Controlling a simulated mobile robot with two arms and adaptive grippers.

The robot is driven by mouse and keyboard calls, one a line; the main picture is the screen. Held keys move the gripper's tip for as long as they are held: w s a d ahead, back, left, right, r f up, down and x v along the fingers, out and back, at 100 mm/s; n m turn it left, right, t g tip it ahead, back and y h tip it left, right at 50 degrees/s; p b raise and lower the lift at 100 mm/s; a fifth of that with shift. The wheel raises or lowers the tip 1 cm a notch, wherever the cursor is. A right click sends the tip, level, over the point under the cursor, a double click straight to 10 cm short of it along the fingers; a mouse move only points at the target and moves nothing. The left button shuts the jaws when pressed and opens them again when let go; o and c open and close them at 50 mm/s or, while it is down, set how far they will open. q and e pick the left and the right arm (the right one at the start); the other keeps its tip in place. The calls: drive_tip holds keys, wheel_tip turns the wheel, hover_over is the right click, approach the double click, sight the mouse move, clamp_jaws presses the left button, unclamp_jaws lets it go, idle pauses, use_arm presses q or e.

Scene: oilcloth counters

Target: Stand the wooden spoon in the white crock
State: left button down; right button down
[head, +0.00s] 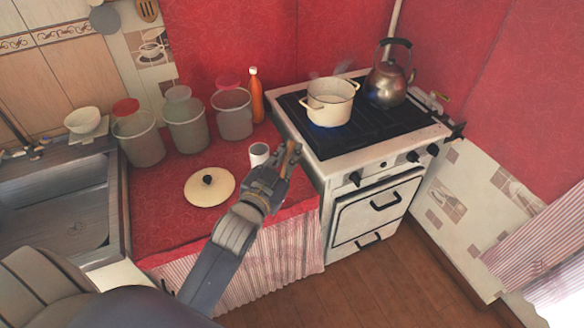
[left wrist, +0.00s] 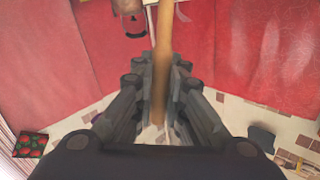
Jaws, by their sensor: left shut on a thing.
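The white crock (head: 259,154) stands upright on the red counter, just left of the stove. My left gripper (head: 285,160) is to the right of the crock in the head view, near the stove's front left corner. It is shut on the wooden spoon (head: 292,154), of which only a short brown part shows there. In the left wrist view the spoon's handle (left wrist: 165,45) runs up from between the fingers of the left gripper (left wrist: 160,75). My right gripper is not in view.
A cream lid (head: 209,187) lies left of the crock. Several grey canisters (head: 186,125) and an orange bottle (head: 256,98) stand behind. The stove (head: 330,165) bears a cream pot (head: 330,104) and a steel kettle (head: 386,84). A sink (head: 70,215) is at left.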

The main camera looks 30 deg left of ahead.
use_arm(q)
drive_tip(key=w+a+r+n+y+p, duration=0.2)
drive_tip(key=w+a+r+p, duration=0.1)
drive_tip(key=w+a+r, duration=0.45)
drive_tip(key=w+a+r+n+y+p, duration=0.1)
drive_tip(key=w+a+r+n+p, duration=0.2)
drive_tip(key=w+a, duration=0.65)
wheel_tip(320, 180, down, 14)
drive_tip(key=s+a+b, duration=0.1)
drive_tip(key=s+b, duration=0.1)
drive_tip(key=b, duration=0.9)
drive_tip(key=shift+a+r+m, duration=0.15)
drive_tip(key=shift+r+m, duration=0.05)
drive_tip(key=shift+m, duration=0.1)
drive_tip(key=c, duration=1.6)
unclamp_jaws()
drive_tip(key=shift+o, duration=0.2)
